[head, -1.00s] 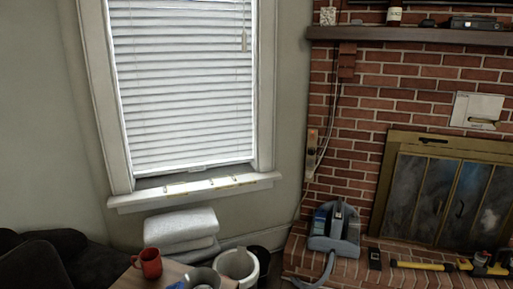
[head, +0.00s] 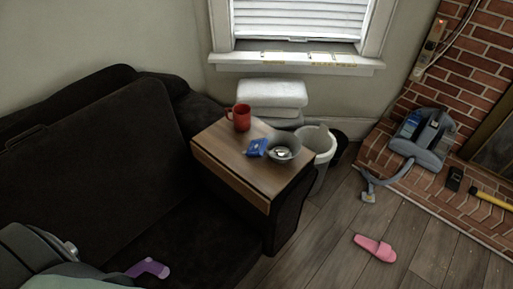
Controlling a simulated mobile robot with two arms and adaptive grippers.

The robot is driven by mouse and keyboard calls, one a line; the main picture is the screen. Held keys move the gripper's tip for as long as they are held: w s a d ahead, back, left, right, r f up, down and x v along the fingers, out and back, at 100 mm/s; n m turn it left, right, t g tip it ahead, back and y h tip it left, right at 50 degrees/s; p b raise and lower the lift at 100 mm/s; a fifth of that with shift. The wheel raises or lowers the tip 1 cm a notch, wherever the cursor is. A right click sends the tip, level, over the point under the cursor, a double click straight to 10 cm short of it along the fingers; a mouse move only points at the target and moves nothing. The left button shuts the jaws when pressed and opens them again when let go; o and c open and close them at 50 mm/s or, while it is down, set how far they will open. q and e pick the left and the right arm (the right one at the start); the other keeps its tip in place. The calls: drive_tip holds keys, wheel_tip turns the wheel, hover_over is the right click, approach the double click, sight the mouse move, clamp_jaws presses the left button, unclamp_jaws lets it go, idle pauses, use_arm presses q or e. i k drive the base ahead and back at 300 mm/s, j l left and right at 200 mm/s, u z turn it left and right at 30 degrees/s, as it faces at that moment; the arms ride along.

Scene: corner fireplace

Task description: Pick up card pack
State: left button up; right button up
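A small blue pack (head: 257,147), which looks like the card pack, lies on the wooden top of a side table (head: 222,151) beside the dark sofa. A red mug (head: 239,117) stands behind it and a grey bowl (head: 283,150) sits close to its right. Neither of my grippers shows in the head view, so nothing is seen near the pack.
The dark sofa (head: 100,130) fills the left, with a purple sock-like item (head: 148,268) on it. A white bin (head: 321,148) stands behind the table. A pink slipper (head: 375,247) lies on open wooden floor. A blue-grey vacuum (head: 423,138) sits on the brick hearth.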

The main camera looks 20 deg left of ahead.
sight(258, 146)
drive_tip(key=i+u, duration=0.1)
drive_tip(key=u, duration=0.35)
drive_tip(key=i+u, duration=0.1)
drive_tip(key=u, duration=0.35)
drive_tip(key=l+u, duration=0.1)
drive_tip(key=u, duration=0.3)
drive_tip(key=i+l+u, duration=0.1)
drive_tip(key=u, duration=0.35)
drive_tip(key=l+u, duration=0.1)
drive_tip(key=u, duration=0.35)
drive_tip(key=i+l, duration=0.05)
